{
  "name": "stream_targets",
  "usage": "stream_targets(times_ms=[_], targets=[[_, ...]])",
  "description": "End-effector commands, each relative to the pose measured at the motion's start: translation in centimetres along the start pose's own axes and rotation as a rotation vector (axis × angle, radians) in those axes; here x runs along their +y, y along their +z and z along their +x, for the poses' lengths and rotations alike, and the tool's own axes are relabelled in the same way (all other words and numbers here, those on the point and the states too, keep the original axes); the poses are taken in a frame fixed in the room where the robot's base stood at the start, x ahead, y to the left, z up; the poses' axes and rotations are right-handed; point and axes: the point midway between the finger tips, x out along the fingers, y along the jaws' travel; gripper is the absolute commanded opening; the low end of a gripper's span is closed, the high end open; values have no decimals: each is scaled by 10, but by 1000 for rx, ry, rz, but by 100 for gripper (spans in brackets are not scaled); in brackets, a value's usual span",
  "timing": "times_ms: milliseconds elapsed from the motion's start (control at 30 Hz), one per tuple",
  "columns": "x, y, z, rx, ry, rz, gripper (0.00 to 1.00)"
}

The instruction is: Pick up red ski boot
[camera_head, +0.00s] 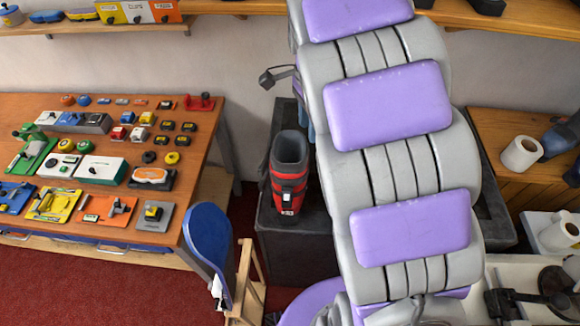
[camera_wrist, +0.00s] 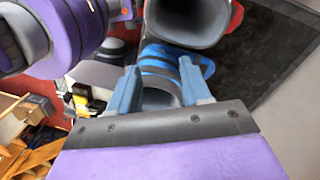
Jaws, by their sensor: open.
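The red ski boot (camera_head: 289,190) stands upright on a dark grey block (camera_head: 285,236), just left of my arm in the head view. Its shaft and dark grey opening face up. In the wrist view a wide grey boot opening with red edges (camera_wrist: 237,15) shows at the top, cut off by the frame; it looks like the red boot. My gripper (camera_wrist: 159,66) is open, its two blue-grey fingers apart and below that opening in the picture. A blue boot-like thing (camera_wrist: 163,58) shows between and beyond the fingers; I cannot tell whether they touch it. The gripper is not clearly visible in the head view.
A wooden table (camera_head: 158,238) with rows of small coloured items stands at left. A blue chair-like seat (camera_head: 208,240) is in front of it. A wooden bench (camera_head: 487,130) with a white roll (camera_head: 521,154) is at right. My arm hides the middle.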

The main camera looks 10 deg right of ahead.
Motion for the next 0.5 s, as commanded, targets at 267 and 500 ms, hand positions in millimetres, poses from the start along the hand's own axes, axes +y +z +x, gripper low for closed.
stream_targets(times_ms=[267,500], targets=[[-64,0,-28,-17,3,299,48],[-87,4,-30,-29,5,413,48]])
